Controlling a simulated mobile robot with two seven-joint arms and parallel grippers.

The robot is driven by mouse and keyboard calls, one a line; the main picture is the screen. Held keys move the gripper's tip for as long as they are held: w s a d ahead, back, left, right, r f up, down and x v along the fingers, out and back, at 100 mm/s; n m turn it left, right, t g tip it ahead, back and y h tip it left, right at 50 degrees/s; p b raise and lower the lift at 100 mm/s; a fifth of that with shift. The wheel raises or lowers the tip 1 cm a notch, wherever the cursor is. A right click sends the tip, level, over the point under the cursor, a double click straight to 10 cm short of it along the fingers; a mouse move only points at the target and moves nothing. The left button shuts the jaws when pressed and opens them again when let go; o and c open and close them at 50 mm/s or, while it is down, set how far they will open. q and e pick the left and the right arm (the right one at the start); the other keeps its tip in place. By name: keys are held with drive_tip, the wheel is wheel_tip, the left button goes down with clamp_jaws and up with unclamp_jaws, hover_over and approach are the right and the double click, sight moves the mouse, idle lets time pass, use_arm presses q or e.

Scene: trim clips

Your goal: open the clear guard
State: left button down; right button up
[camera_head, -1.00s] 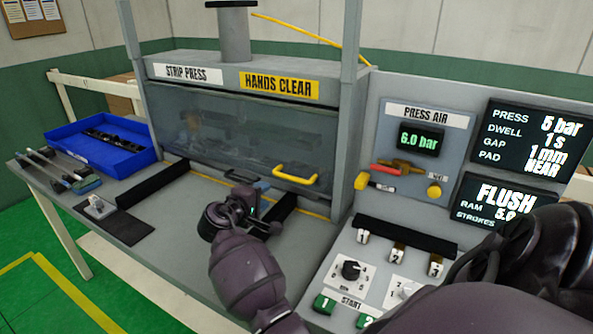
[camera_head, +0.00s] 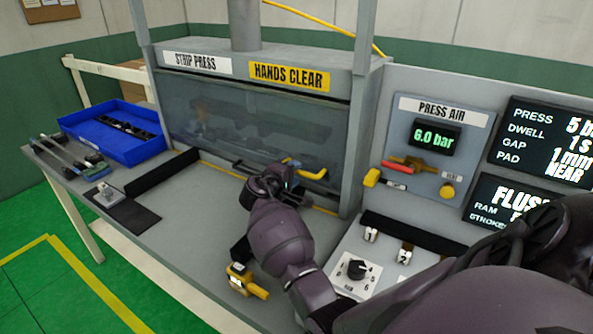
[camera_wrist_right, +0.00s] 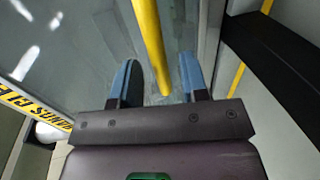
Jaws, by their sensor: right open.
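The clear guard (camera_head: 240,135) is a see-through panel down across the front of the strip press, with a yellow bar handle (camera_head: 316,174) near its lower right. My right gripper (camera_head: 287,165) is open at the left end of this handle. In the right wrist view, the handle (camera_wrist_right: 148,40) runs down between the two blue fingers of my right gripper (camera_wrist_right: 161,82), with gaps on both sides. The fingers do not grip it. My right gripper and forearm hide part of the handle's left end in the head view. My left gripper is not in view.
The press-air panel (camera_head: 400,150) with a red lever and yellow knobs stands right of the press. A control box (camera_head: 340,262) with a dial is in front. A blue bin (camera_head: 75,128) sits at left. A yellow-and-black item (camera_head: 246,280) lies beside my forearm.

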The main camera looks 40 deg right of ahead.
drive_tip(key=shift+x, duration=1.15)
drive_tip(key=shift+c, duration=0.3)
clamp_jaws()
